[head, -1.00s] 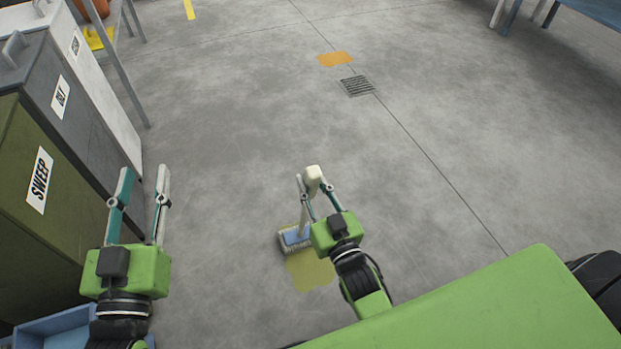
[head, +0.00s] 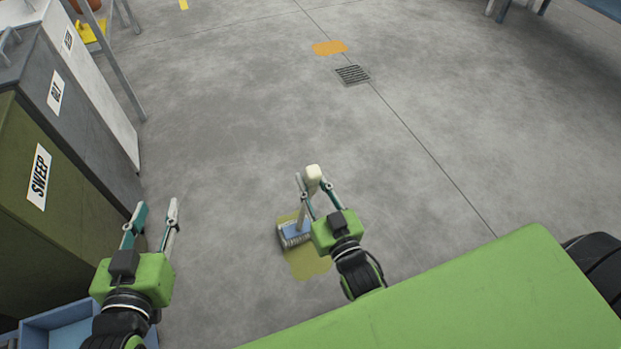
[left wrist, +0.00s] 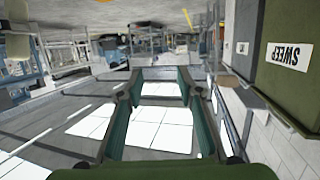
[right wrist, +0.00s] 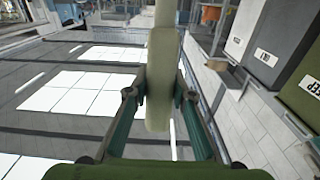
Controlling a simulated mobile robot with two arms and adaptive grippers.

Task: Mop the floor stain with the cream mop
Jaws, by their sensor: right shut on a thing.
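The cream mop has a cream handle (head: 313,174) and a blue head with a pale grey fringe (head: 293,233). My right gripper (head: 312,183) is shut on the handle, which also shows between its fingers in the right wrist view (right wrist: 161,75). The mop head rests on a yellow floor stain (head: 309,264); yellow shows both behind and in front of it, and its middle is hidden. An orange patch (head: 329,47) lies farther off on the floor. My left gripper (head: 157,206) is open and empty, beside the green bin.
A green bin labelled SWEEP (head: 70,215) and a grey bin (head: 85,105) stand along the left. A blue tray (head: 62,328) is at the lower left. A floor drain (head: 352,75) lies near the orange patch. The middle floor is clear.

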